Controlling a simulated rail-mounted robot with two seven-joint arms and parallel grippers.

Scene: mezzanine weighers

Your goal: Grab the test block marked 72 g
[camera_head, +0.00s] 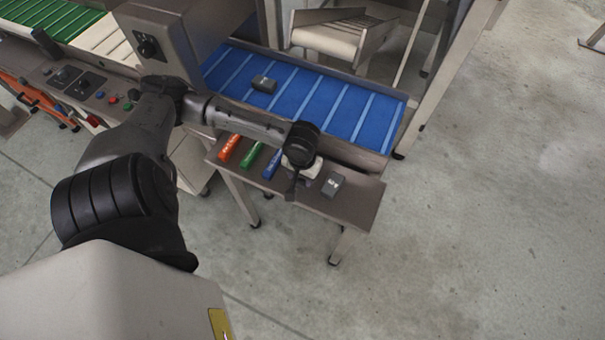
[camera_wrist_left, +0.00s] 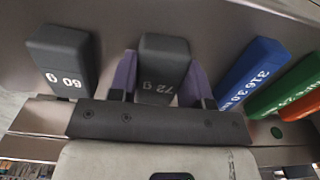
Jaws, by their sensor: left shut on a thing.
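The dark grey test block marked 72 g (camera_wrist_left: 162,62) sits between the purple fingers of my left gripper (camera_wrist_left: 160,72) in the left wrist view, its marking upside down. The gripper is shut on it, with a finger against each side. In the head view my left gripper (camera_head: 296,183) points down over the narrow grey shelf (camera_head: 362,205), and its wrist hides the held block. I cannot tell whether the block still touches the shelf. My right gripper is not in view.
A similar grey block (camera_head: 333,185), apparently marked 60 g in the wrist view (camera_wrist_left: 64,62), lies beside the gripper. Blue (camera_head: 272,165), green (camera_head: 250,155) and orange (camera_head: 230,148) blocks lie on the other side. Another dark block (camera_head: 264,84) rests on the blue belt (camera_head: 315,98).

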